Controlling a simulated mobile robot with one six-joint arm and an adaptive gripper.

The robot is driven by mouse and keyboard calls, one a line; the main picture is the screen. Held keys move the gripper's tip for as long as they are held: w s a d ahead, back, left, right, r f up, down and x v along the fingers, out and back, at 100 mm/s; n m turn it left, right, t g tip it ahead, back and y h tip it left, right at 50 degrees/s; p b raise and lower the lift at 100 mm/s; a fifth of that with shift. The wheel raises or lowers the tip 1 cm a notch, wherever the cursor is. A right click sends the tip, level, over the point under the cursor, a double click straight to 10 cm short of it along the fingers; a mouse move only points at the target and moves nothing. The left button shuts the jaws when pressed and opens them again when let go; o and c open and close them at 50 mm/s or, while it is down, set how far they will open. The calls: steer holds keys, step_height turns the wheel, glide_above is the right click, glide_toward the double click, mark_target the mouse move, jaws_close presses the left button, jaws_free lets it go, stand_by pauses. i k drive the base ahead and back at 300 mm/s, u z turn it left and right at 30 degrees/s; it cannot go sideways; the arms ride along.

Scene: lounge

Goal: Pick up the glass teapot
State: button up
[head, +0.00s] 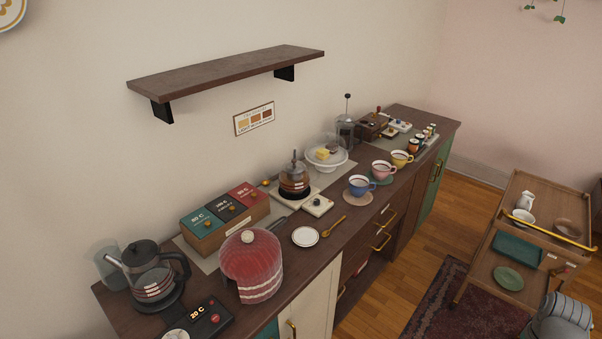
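A small glass teapot (294,179) with a dark lid and amber-brown contents stands upright at the middle of the long dark counter, on a low stand or warmer near the wall. A larger glass kettle (152,276) with a black handle and lid stands at the counter's near left end.
On the counter (341,234), a red quilted cosy (252,265) and a box of tea tins (226,219) stand left of the teapot, a cake stand (327,161) right of it. Cups (360,185) line the front. A wooden shelf (229,76) hangs above. A trolley (491,259) stands right.

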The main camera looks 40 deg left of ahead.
mark_target(292, 183)
steer(key=z, duration=0.05)
steer(key=i, duration=1.1)
steer(key=u, duration=2.8)
